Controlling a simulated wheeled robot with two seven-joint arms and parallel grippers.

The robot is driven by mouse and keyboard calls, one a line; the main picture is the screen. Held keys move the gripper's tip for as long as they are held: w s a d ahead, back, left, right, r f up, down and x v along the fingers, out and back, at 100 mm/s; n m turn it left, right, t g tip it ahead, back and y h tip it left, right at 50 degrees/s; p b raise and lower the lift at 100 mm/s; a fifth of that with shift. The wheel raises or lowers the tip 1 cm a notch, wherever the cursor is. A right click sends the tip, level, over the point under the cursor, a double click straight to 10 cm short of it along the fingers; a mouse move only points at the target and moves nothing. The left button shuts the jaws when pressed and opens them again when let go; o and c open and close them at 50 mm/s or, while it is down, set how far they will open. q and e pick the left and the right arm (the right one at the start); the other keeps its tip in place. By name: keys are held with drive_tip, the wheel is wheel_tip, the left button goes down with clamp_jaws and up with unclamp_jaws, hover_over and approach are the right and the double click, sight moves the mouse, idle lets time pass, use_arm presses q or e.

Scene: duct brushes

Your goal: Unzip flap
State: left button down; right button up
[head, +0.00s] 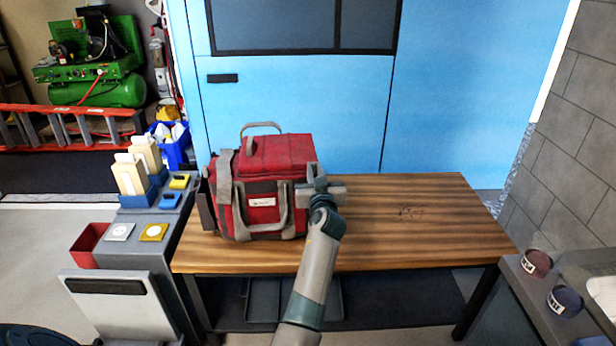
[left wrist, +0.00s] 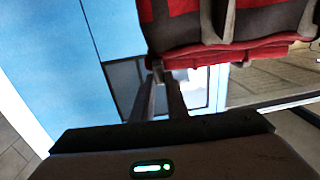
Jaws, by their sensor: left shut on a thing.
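A red tool bag (head: 276,152) with grey straps and a white label stands upright on the wooden table. Its red top flap lies down over the bag. My left gripper (head: 318,188) is at the bag's right side. In the left wrist view, my left gripper (left wrist: 160,72) has its fingers close together at the edge of the red bag (left wrist: 190,28). It is shut on a small part there, which looks like the zip pull but is mostly hidden by the fingertips. My right gripper is not in view.
The wooden table (head: 420,222) is clear to the right of the bag. A grey side cabinet (head: 150,238) with brushes and small plates stands at the left. A grey counter with two dark rolls (head: 565,301) is at the lower right. Blue doors (head: 450,90) stand behind.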

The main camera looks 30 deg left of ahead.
use_arm(q)
drive_tip(key=shift+w+d, duration=0.1)
drive_tip(key=shift+d, duration=0.05)
drive_tip(key=c, duration=1.7)
unclamp_jaws()
drive_tip(key=shift+d, duration=0.1)
drive_tip(key=shift+c, duration=0.2)
drive_tip(key=shift+f, duration=0.1)
